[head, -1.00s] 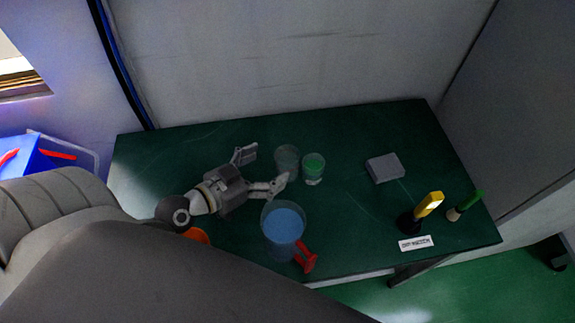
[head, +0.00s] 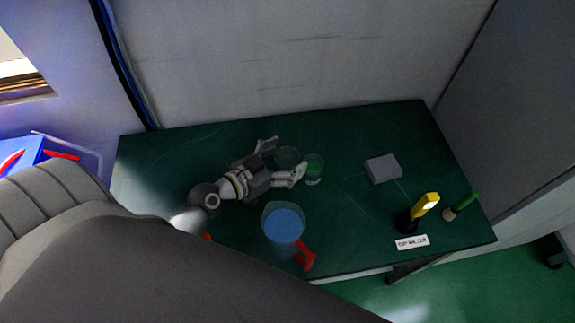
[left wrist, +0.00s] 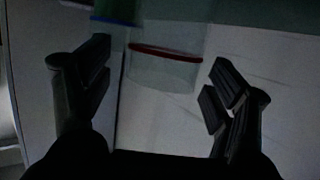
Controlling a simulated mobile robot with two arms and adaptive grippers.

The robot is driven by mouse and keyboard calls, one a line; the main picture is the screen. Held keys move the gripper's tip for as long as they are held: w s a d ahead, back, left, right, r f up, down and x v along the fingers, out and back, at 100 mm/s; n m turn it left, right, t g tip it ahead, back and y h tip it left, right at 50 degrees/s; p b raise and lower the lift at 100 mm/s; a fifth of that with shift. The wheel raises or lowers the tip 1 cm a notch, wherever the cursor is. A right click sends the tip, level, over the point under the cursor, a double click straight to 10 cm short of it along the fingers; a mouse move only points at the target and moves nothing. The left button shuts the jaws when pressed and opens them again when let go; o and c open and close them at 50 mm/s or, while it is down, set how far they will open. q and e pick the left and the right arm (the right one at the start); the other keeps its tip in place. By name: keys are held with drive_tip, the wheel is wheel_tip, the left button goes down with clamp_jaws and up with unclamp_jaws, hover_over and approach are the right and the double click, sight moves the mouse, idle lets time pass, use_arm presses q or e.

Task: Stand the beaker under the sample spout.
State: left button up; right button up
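A clear, empty-looking beaker (head: 287,157) stands on the dark green table. My left gripper (head: 283,160) is open, with a finger on either side of this beaker; I cannot tell whether they touch it. In the left wrist view a clear vessel with a red rim (left wrist: 165,70) lies between the open fingers (left wrist: 158,85). A tank of blue liquid (head: 284,222) stands near the table's front edge, with a red spout-like part (head: 305,257) at its lower right. My right gripper is not in view.
A glass of green liquid (head: 314,168) stands just right of the beaker, close to one finger. A grey block (head: 383,169), a yellow-and-black tool (head: 424,207), a green-handled item (head: 462,204) and a white label (head: 412,242) are farther right. The table's back left is clear.

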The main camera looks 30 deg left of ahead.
use_arm(q)
drive_tip(key=c, duration=1.1)
